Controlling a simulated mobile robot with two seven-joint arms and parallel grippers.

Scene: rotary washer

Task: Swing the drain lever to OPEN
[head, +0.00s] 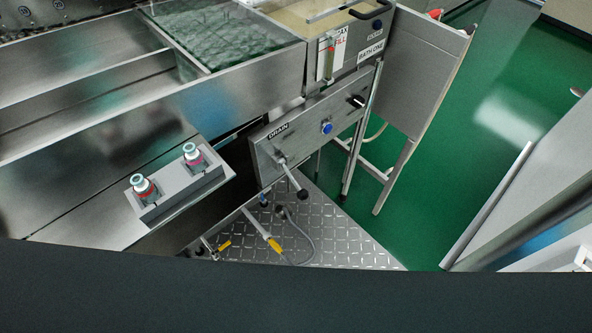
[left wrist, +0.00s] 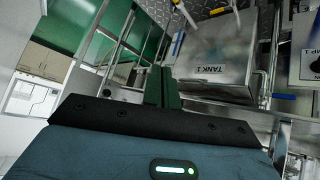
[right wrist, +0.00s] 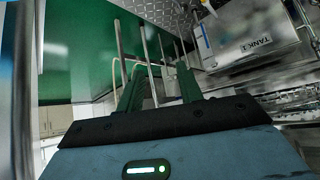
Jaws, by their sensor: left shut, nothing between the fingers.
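The drain lever (head: 291,178) is a metal rod with a black knob, mounted on the steel panel marked DRAIN (head: 262,152) in the head view. It slants down and to the right from its pivot. No OPEN marking is legible. Neither gripper shows in the head view. My left gripper (left wrist: 162,72) shows in the left wrist view with its dark green fingers together and empty. My right gripper (right wrist: 159,80) shows in the right wrist view with its fingers apart and nothing between them. I cannot make out the lever clearly in either wrist view.
A blue button (head: 327,128) and a black knob share the drain panel. Yellow-handled valves (head: 275,245) and a hose lie below, over diamond plate (head: 345,240). A box with two capped bottles (head: 180,190) stands to the left. A TANK 1 box (left wrist: 215,70) is right of my left gripper.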

